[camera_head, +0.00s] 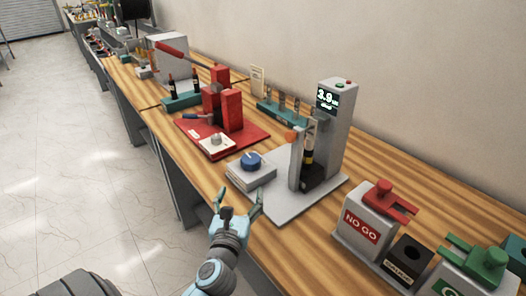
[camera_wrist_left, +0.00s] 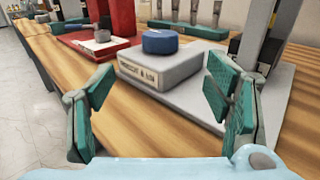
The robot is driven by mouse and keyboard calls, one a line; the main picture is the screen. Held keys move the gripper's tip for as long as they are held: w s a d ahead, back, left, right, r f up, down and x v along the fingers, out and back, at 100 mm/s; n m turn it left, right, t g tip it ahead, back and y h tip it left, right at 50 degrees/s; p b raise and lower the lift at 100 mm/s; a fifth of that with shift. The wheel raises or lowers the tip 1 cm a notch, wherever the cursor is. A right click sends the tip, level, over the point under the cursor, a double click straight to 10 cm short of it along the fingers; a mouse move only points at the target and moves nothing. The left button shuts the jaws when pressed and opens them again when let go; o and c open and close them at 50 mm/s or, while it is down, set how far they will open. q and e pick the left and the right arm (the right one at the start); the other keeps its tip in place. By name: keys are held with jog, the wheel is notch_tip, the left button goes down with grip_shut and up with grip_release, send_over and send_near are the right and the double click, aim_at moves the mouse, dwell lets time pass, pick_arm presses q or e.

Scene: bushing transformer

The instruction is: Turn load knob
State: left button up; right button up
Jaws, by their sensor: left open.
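The load knob looks to be the blue round knob (camera_head: 251,160) on top of a small grey box (camera_head: 250,176) with a label on its front. In the left wrist view the blue knob (camera_wrist_left: 160,41) sits on the grey box (camera_wrist_left: 160,68), ahead of and between my fingers. My left gripper (camera_head: 239,203) is open and empty, just in front of the box near the table's front edge. Its green-padded fingers (camera_wrist_left: 160,101) are spread wide in the left wrist view, apart from the knob. My right gripper is not in view.
A grey tester (camera_head: 335,125) with a 3.9 display stands on a grey plate (camera_head: 284,208) right of the knob box. A red press (camera_head: 232,110) on a red base is to the left. The NO GO bin (camera_head: 362,227) stands at right. Bare wood lies before the box.

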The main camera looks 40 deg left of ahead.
aim_at(249, 166)
pick_arm(q)
jog(key=shift+w+a+f, duration=0.1)
jog(key=shift+w+a, duration=0.1)
jog(key=shift+w, duration=0.85)
jog(key=x, duration=0.4)
jog(key=shift+w+a+r+b, duration=0.1)
jog(key=shift+a+r+b, duration=0.3)
jog(key=shift+a, duration=0.15)
jog(key=x, duration=0.4)
jog(key=b+x, duration=0.1)
jog(key=x, duration=0.2)
jog(key=shift+w+d+f, duration=0.1)
jog(key=shift+d+f, duration=0.1)
jog(key=shift+f, duration=0.1)
jog(key=shift+w+a+r, duration=0.15)
jog(key=shift+w+a, duration=0.05)
jog(key=shift+w, duration=0.1)
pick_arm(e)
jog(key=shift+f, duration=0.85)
pick_arm(q)
jog(key=shift+c, duration=0.2)
